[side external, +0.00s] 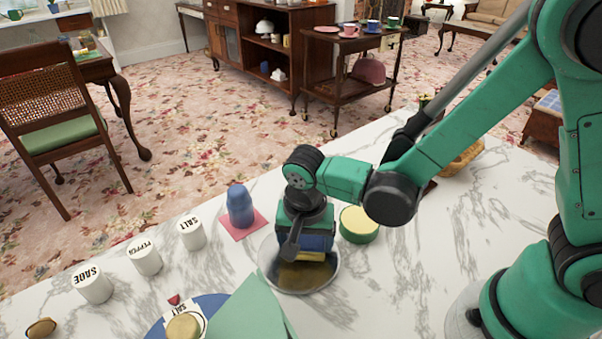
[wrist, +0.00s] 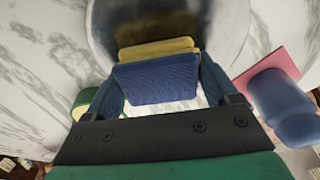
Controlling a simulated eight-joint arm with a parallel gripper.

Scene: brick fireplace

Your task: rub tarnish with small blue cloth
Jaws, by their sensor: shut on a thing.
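My gripper (side external: 304,240) is low over a round silver tray (side external: 331,281) on the marble top. It is shut on a dark blue cloth, which shows as a thick ribbed block (wrist: 157,80) between the fingers in the wrist view. A yellow strip (wrist: 157,48) lies against the far side of the blue block, and I cannot tell whether it is part of it. A brownish tarnish patch (side external: 300,277) shows on the tray beside and below the yellow strip. The gripper hides part of the tray, and I cannot tell whether the cloth touches it.
A blue shaker-like object (side external: 240,207) stands on a pink square (side external: 254,228) left of the tray. A green tin with a yellow top (side external: 358,224) is close on the right. White SALT (side external: 191,233), PEPPER (side external: 145,258) and SAGE (side external: 92,284) jars line the left edge. Green cloth (side external: 250,310) lies in front.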

